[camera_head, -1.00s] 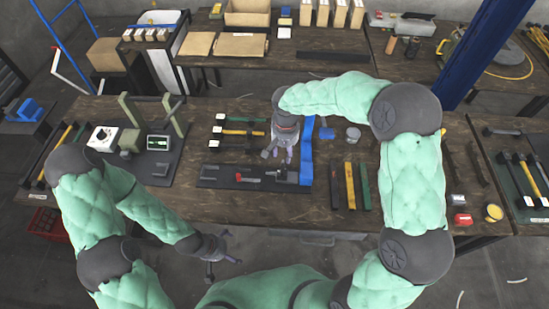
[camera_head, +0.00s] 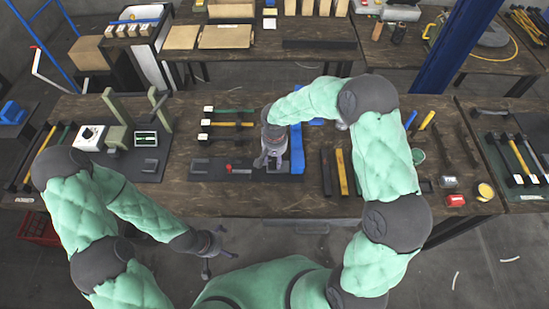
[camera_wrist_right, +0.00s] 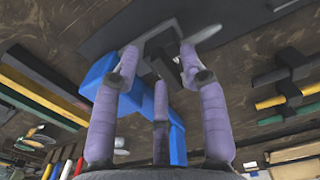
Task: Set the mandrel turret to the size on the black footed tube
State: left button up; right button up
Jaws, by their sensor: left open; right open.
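A black footed tube (camera_head: 229,138) lies lowest of three tubes, with a white label at its left end; its marking is too small to read. It also shows at the right in the right wrist view (camera_wrist_right: 277,74). I cannot tell for sure which part is the mandrel turret; a green press (camera_head: 117,134) with a white dial plate (camera_head: 90,138) stands at the left. My right gripper (camera_head: 268,163) is open over a grey bracket (camera_wrist_right: 165,48) at the right end of a dark mat (camera_head: 212,169). My left gripper (camera_head: 213,255) is open and empty, in front of the table.
A blue bent strip (camera_head: 298,150) stands right beside my right gripper. Yellow (camera_head: 342,172) and black bars lie further right. A red piece (camera_head: 229,168) is on the mat. Yellow (camera_head: 234,124) and green tubes lie behind the black tube. Bare table lies in front of the mat.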

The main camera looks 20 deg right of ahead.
grip_shut()
jog(key=shift+n, duration=0.3)
jog(key=n, duration=0.3)
jog(key=shift+w+d+n, duration=0.1)
jog(key=shift+d+n, duration=0.05)
jog(key=shift+n, duration=0.15)
jog(key=n, duration=0.2)
jog(key=n+p, duration=0.1)
jog(key=n, duration=0.1)
jog(key=shift+w+d+r+n, duration=0.1)
jog(key=shift+d+n, duration=0.05)
jog(key=shift+n, duration=0.15)
jog(key=n+p, duration=0.1)
jog(key=n, duration=0.3)
jog(key=shift+w+n+p, duration=0.2)
jog(key=shift+n+p, duration=0.1)
jog(key=shift+p, duration=0.1)
jog(key=shift+w+n+p, duration=0.2)
jog(key=shift+n+p, duration=0.5)
jog(key=shift+n, duration=1.5)
